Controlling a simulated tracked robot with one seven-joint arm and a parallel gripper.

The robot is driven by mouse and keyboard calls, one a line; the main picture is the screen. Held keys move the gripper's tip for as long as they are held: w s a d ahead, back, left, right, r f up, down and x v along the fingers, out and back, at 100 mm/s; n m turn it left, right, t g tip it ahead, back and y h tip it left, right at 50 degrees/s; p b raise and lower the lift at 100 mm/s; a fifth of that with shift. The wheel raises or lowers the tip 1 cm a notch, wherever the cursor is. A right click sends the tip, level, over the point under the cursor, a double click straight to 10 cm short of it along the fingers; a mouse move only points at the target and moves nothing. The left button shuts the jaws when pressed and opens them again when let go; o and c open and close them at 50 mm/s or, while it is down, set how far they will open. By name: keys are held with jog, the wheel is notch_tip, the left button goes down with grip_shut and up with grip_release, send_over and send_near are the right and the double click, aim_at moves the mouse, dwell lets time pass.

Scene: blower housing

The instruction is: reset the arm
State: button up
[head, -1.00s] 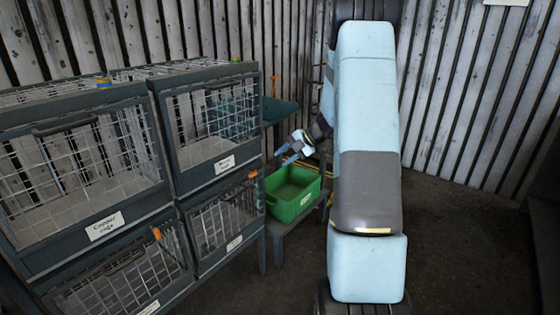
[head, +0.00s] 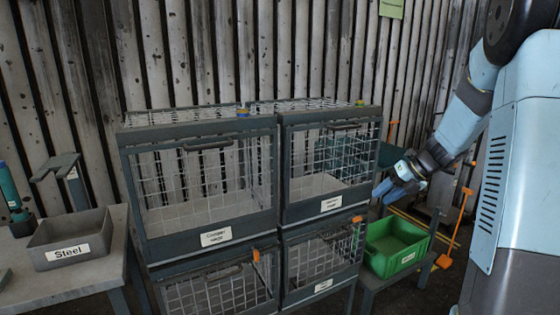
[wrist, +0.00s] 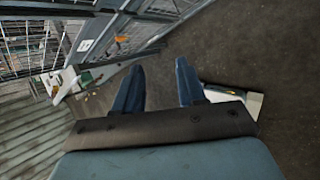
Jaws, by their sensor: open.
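My gripper (head: 385,192) is at the right of the head view, at the end of my light-blue arm. It is beside the right-hand cages and above the green bin (head: 398,246). In the wrist view my gripper (wrist: 158,75) shows two dark blue fingers apart with nothing between them, only dark floor beyond. The arm's elbow and upper links fill the right edge of the head view.
Stacked wire cages (head: 205,190) stand in the middle, with labels on their fronts. A grey tray marked Steel (head: 68,238) is on a table (head: 30,285) at left. An orange-handled tool (head: 458,225) stands right of the green bin. A corrugated wall (head: 230,50) is behind.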

jog(key=s+a+r+n+h, duration=0.2)
jog(key=s+a+r+n, duration=0.25)
jog(key=s+n, duration=0.4)
jog(key=s+a+r+n+h, duration=0.1)
jog(key=s+a+r+n, duration=0.35)
jog(key=s+n, duration=0.35)
jog(key=s+r+n+t+h, duration=0.2)
jog(key=s+r+n+h, duration=0.1)
jog(key=s+n, duration=1)
jog(key=shift+s+d+n+h, duration=0.3)
jog(key=shift+n+h, duration=0.2)
jog(key=shift+n, duration=2.45)
jog(key=shift+o, duration=0.2)
